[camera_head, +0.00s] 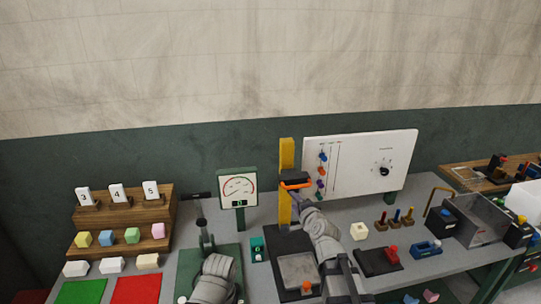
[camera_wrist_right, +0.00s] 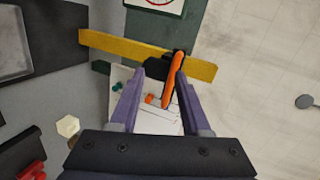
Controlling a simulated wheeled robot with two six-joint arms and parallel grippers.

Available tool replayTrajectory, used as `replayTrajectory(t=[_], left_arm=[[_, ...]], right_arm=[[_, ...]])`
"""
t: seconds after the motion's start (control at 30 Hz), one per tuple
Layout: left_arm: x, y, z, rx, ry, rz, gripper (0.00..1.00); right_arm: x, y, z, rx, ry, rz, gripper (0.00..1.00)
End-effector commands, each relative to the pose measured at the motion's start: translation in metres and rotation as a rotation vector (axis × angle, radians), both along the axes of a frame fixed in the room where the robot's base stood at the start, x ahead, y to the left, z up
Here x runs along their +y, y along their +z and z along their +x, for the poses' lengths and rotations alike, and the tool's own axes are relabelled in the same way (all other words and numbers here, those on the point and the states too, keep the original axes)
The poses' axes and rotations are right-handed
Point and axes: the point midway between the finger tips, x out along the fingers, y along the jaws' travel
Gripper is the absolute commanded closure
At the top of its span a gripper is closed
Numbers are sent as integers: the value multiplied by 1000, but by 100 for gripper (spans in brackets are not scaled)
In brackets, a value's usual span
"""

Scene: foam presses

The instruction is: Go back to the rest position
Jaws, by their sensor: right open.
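My right gripper (camera_head: 295,194) is raised at the yellow post (camera_head: 287,155) of a press, just below its orange handle (camera_head: 297,185). In the right wrist view its two purple fingers (camera_wrist_right: 160,75) are apart. The orange handle (camera_wrist_right: 174,78) shows near the tip of the right-hand finger; I cannot tell whether they touch. No block shows between the fingers. My left arm shows at the bottom of the head view, but I cannot make out its gripper.
A gauge (camera_head: 239,188) stands left of the post and a white panel (camera_head: 360,160) behind it. A grey tray (camera_head: 299,270) lies below my right arm. Left are a wooden step rack (camera_head: 160,212), green mat (camera_head: 80,291) and red mat (camera_head: 137,289). A cream cube (camera_head: 359,231) sits right.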

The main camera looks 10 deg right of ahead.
Motion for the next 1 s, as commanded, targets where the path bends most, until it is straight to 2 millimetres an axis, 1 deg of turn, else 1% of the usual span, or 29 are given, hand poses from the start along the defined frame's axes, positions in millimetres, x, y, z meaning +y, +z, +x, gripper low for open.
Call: replayTrajectory(t=[0.03, 0.07, 0.1, 0.17, 0.2, 0.27, 0.3, 0.37, 0.4, 0.5, 0.6, 0.63, 0.7, 0.8, 1.0], left_arm=[[0, -9, 0, 0, 0, 0, 50], [0, -12, 0, 0, -1, 0, 50], [0, -16, 0, 0, -1, 0, 50], [0, -23, 0, 0, -2, 0, 50], [0, -28, 0, 0, -2, 0, 50], [0, -35, 0, 0, -3, 1, 50], [0, -40, 0, 0, -3, 1, 50], [0, -47, 0, 0, -4, 1, 50], [0, -51, 0, 0, -4, 1, 50], [0, -61, 0, 0, -5, 1, 50], [0, -67, 0, 0, -6, 1, 50], [0, -68, 0, 0, -6, 1, 50], [0, -71, 0, 0, -7, 1, 50], [0, -72, 0, 0, -7, 2, 50], [0, -71, 0, 0, -7, 2, 50]], right_arm=[[24, -20, -9, 48, 76, -65, 53], [39, -33, -15, 82, 130, -115, 53], [59, -51, -26, 134, 209, -190, 53], [88, -79, -46, 214, 339, -312, 53], [104, -98, -62, 269, 426, -395, 53], [125, -126, -89, 352, 564, -523, 53], [137, -144, -109, 407, 658, -609, 53], [148, -169, -140, 493, 799, -736, 53], [153, -184, -162, 551, 893, -818, 53], [154, -210, -211, 684, 1099, -993, 53], [149, -222, -247, 793, 1253, -1114, 53], [147, -224, -255, 819, 1287, -1140, 53], [143, -226, -269, 867, 1350, -1186, 53], [139, -226, -281, 907, 1399, -1221, 53], [137, -226, -284, 922, 1414, -1229, 53]])
